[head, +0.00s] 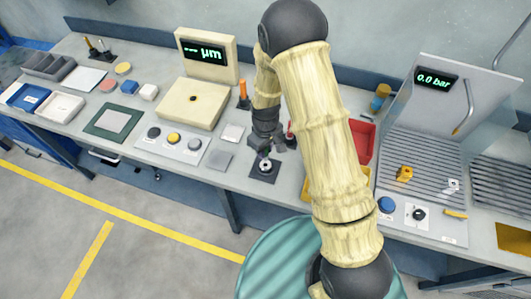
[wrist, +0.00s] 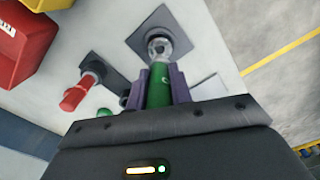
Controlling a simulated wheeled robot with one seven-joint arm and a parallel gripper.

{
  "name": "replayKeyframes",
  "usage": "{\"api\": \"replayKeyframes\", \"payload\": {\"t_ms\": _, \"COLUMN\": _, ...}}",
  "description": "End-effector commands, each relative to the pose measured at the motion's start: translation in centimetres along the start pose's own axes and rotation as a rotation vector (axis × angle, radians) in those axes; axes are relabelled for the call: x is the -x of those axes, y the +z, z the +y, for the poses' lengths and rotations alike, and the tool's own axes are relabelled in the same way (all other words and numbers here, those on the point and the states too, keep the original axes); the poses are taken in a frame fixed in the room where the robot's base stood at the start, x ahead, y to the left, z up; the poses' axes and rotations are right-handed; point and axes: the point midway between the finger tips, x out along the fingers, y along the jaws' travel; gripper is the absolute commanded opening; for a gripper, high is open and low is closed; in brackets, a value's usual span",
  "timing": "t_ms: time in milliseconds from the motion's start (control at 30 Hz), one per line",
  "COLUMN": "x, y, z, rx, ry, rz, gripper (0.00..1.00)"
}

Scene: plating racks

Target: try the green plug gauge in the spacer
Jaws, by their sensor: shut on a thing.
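My gripper (wrist: 155,88) is shut on the green plug gauge (wrist: 158,85), with its purple fingers on either side of the green handle. The spacer (wrist: 160,46) is a small shiny ring on a dark square pad (wrist: 181,27) in the wrist view. The gauge's far end points at the spacer and overlaps it in the picture; I cannot tell whether it is inside the bore. In the head view the spacer (head: 265,166) sits on the pad (head: 270,175), with my gripper (head: 262,153) just above it. The gauge is mostly hidden there.
A red-handled gauge (wrist: 78,94) stands close by on a dark base. Red (head: 361,141) and yellow (head: 360,180) bins lie right of the pad, partly behind my arm. A grey square plate (head: 219,160) lies to its left. A beige µm display (head: 206,55) stands behind.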

Motion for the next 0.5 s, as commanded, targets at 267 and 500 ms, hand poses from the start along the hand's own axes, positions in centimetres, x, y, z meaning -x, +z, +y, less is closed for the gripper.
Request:
{"api": "replayKeyframes", "payload": {"t_ms": 267, "x": 1.3, "y": 0.0, "z": 0.0, "rx": 0.0, "ry": 0.0, "rz": 0.0, "gripper": 0.0}}
{"api": "replayKeyframes", "payload": {"t_ms": 500, "x": 1.6, "y": 0.0, "z": 0.0, "rx": 0.0, "ry": 0.0, "rz": -0.001, "gripper": 0.0}}
